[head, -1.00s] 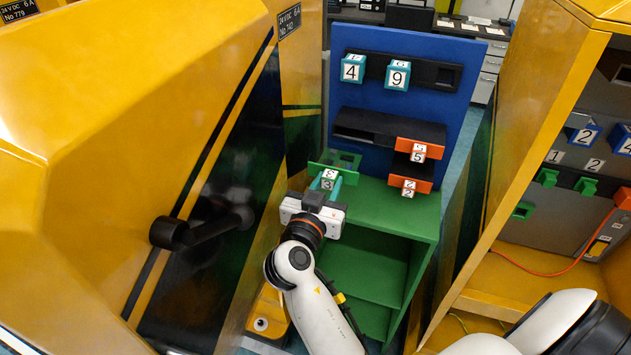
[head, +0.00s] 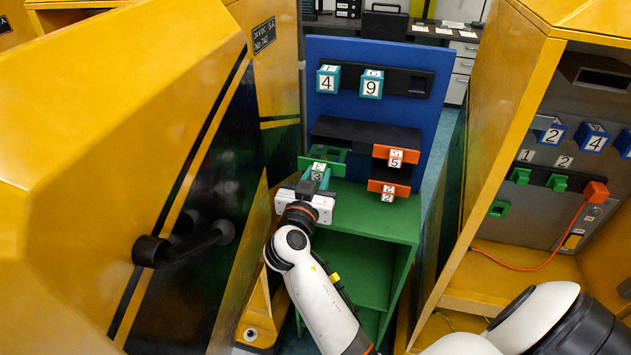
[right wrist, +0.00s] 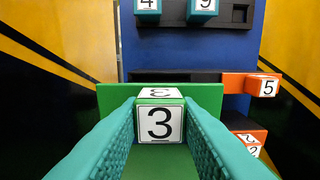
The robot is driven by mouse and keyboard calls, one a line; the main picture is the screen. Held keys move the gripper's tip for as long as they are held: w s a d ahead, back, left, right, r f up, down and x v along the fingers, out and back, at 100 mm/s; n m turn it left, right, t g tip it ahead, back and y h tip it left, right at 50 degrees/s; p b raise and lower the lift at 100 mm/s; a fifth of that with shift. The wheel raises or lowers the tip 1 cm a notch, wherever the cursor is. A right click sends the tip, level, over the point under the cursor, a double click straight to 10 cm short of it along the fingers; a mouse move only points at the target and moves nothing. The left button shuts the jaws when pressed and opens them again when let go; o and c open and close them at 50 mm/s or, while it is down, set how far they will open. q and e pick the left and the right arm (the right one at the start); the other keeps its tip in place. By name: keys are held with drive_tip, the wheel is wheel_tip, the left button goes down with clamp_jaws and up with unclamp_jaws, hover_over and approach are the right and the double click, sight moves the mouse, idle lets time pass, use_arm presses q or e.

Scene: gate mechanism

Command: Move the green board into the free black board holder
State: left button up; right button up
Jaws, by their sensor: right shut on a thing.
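The green board (head: 333,168) has a block handle (head: 317,175) marked 3. In the right wrist view the green board (right wrist: 206,95) stands upright, facing me, with its block handle (right wrist: 160,122) between my fingers. My right gripper (head: 312,182) is shut on this handle; its teal fingers (right wrist: 161,112) lie on both sides. The upper black board holder (head: 345,130) runs across the blue panel behind the board. An orange board (head: 380,152) marked 5 sits at its right end; its left part is partly hidden by the green board. My left gripper is out of view.
An orange board marked 2 (head: 374,187) sits lower right. Teal blocks 4 (head: 328,79) and 9 (head: 371,84) are above on the blue panel (head: 330,55). A green cabinet (head: 400,229) stands below. A yellow door with a dark handle (head: 148,251) stands left, a yellow cabinet (head: 460,150) right.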

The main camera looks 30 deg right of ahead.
sight(327, 149)
idle(0.6)
drive_tip(key=shift+s+a+b, duration=0.1)
drive_tip(key=shift+b, duration=0.3)
idle(0.5)
drive_tip(key=shift+b+x, duration=0.3)
drive_tip(key=shift+x, duration=0.85)
drive_tip(key=shift+b+x, duration=0.75)
drive_tip(key=shift+x, duration=2.3)
drive_tip(key=shift+w+d, duration=0.4)
drive_tip(key=shift+d, duration=0.05)
drive_tip(key=shift+r+b, duration=0.15)
drive_tip(key=shift+b, duration=0.45)
